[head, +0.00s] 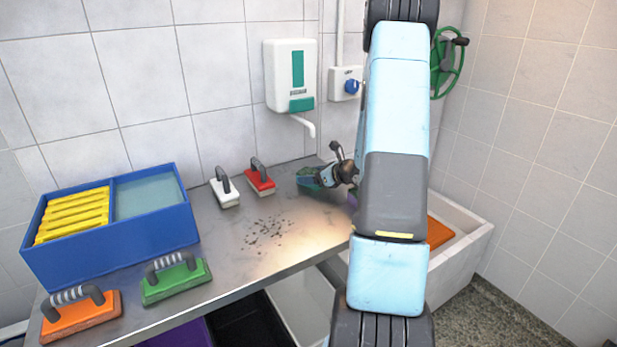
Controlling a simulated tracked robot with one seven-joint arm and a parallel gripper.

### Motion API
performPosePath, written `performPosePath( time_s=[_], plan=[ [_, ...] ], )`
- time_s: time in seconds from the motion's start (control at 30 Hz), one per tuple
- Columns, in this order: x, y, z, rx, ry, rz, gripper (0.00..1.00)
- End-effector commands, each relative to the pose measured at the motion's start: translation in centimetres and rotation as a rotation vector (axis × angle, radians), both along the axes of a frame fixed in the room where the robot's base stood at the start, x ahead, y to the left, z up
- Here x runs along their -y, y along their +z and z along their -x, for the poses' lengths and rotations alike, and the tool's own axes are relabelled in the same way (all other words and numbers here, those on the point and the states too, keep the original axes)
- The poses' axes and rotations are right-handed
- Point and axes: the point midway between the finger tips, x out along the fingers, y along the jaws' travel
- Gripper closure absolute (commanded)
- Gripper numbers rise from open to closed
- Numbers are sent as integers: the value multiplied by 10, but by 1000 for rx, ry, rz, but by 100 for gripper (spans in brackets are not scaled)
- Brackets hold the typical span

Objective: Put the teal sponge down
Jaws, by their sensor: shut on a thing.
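The teal sponge (308,179) shows in the head view near the back of the metal counter, just left of my gripper (334,174). My gripper is shut on it. My arm comes down from the top of the picture and hides part of the gripper and the area to its right. I cannot tell whether the sponge touches the counter (225,260) or hangs just above it.
Red (260,180), white (225,192), green (176,279) and orange (80,318) handled scrubbers stand on the counter. A blue two-part bin (115,245) holds yellow pieces on the left. Dark crumbs (268,231) lie mid-counter. A soap dispenser (290,75) hangs above. A white basin (462,250) is at right.

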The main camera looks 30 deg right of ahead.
Motion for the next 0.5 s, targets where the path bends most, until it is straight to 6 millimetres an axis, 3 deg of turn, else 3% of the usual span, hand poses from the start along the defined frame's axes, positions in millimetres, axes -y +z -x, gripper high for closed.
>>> performPosePath(
  time_s=[0.3, 0.5],
  plan=[
    [0, -1, 0, 0, 1, 0, 3],
    [-1, 0, 0, 0, 1, 0, 3]
  ],
)
